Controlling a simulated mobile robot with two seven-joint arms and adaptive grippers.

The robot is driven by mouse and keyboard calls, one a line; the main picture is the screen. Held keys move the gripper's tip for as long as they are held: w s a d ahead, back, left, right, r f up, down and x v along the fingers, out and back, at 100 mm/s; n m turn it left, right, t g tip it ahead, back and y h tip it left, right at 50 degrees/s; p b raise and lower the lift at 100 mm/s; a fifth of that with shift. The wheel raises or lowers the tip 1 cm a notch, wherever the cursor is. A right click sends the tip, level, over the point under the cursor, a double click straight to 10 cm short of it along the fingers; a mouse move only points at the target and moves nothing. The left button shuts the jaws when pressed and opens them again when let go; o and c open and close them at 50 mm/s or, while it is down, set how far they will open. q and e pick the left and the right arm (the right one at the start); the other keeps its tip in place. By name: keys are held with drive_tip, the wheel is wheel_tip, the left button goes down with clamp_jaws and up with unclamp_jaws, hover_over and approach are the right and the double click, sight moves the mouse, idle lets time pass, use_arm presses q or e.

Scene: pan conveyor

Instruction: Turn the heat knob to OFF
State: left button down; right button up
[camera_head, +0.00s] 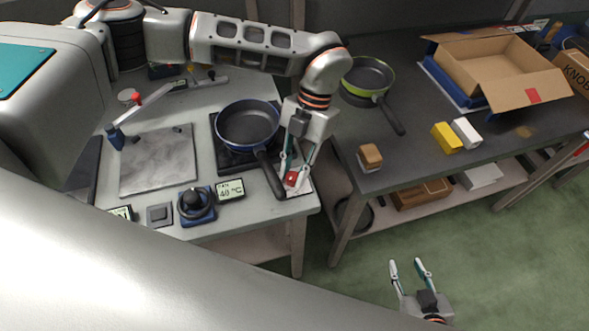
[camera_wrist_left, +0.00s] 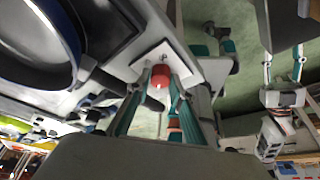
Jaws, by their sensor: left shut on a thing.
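The red heat knob (camera_head: 291,179) sits on a white plate at the front right corner of the left table, beside the pan handle. In the left wrist view the knob (camera_wrist_left: 160,75) shows between the two finger ends, in front of the white plate (camera_wrist_left: 168,58). My left gripper (camera_head: 293,171) points down and is shut on the knob, hiding part of it. I cannot read the knob's setting. My right gripper (camera_head: 407,264) is open and empty, low over the green floor, far from the knob.
A blue pan (camera_head: 247,126) stands on a dark burner, its handle close to my left gripper. A display (camera_head: 231,190) reads about 40 °C. A black round dial (camera_head: 194,203) is left of it. The right table holds a green pan (camera_head: 367,77) and an open carton (camera_head: 497,71).

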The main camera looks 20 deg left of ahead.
use_arm(q)
drive_tip(key=shift+r+n, duration=0.1)
drive_tip(key=shift+n, duration=0.5)
drive_tip(key=c, duration=1.8)
unclamp_jaws()
drive_tip(key=v, duration=1.2)
drive_tip(key=shift+a, duration=0.25)
